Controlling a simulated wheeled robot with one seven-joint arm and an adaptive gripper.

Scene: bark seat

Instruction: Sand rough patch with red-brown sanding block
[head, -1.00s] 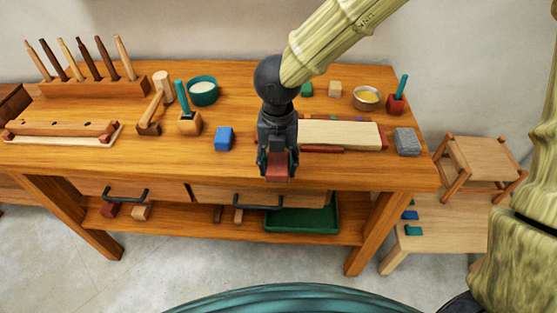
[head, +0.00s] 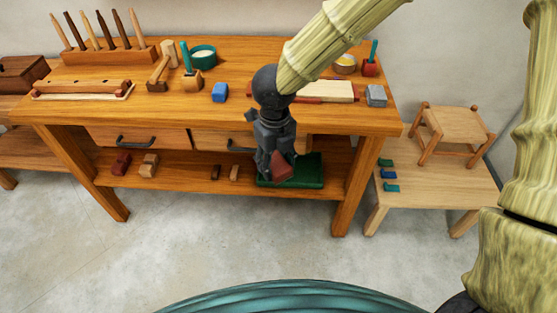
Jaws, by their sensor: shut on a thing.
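My gripper (head: 276,168) is in the head view, in front of the workbench and below its top edge. It is shut on a red-brown sanding block (head: 281,168), which hangs tilted from the fingers. Behind the block is the green tray (head: 314,172) on the lower shelf; I cannot tell whether they touch. A small stool (head: 456,127) stands on the low wooden table at the right. The rough patch cannot be made out in this view.
Small blocks lie on the low table (head: 440,185). The floor in front (head: 220,240) is clear.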

